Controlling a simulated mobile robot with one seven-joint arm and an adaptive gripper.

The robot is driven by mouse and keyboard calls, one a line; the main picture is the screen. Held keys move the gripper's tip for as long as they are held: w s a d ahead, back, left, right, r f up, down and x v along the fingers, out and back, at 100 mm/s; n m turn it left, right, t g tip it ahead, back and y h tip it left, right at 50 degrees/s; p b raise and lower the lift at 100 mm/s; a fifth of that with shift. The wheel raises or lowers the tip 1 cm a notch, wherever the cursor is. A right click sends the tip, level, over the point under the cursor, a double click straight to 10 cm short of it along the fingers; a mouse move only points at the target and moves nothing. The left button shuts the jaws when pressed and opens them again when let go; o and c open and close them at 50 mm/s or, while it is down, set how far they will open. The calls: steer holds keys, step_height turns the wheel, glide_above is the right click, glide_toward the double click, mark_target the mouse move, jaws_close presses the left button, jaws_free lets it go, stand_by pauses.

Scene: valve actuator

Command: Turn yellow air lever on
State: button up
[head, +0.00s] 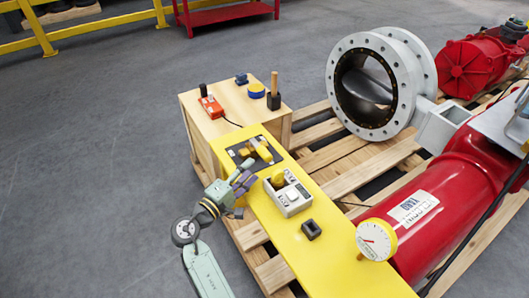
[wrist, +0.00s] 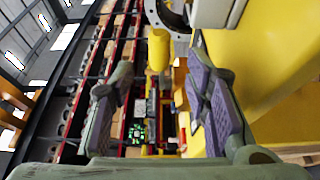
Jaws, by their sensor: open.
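A yellow lever (head: 262,152) sits on a black plate (head: 241,153) at the far end of a yellow board (head: 321,242). My gripper (head: 242,181) is open at the board's left edge, a little nearer the camera than the lever, and looks empty. In the wrist view my gripper (wrist: 160,100) has its two purple-padded fingers spread wide. A yellow rounded piece (wrist: 159,50) shows in the gap beyond the fingers, apart from both; it looks like the lever's handle, but I cannot be sure. The lever's base is not clear in the wrist view.
A grey box (head: 290,199) with a yellow knob (head: 278,178) stands close right of my gripper. A small black block (head: 311,229) and a gauge (head: 375,240) are nearer. A wooden box (head: 220,124) stands behind. The floor (head: 100,170) at left is clear.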

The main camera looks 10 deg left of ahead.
mark_target(265, 154)
steer(key=p+x, duration=0.1)
steer(key=x, duration=0.8)
steer(key=shift+a+p, duration=0.1)
steer(key=shift+p, duration=0.25)
steer(key=shift+c, duration=0.3)
jaws_close()
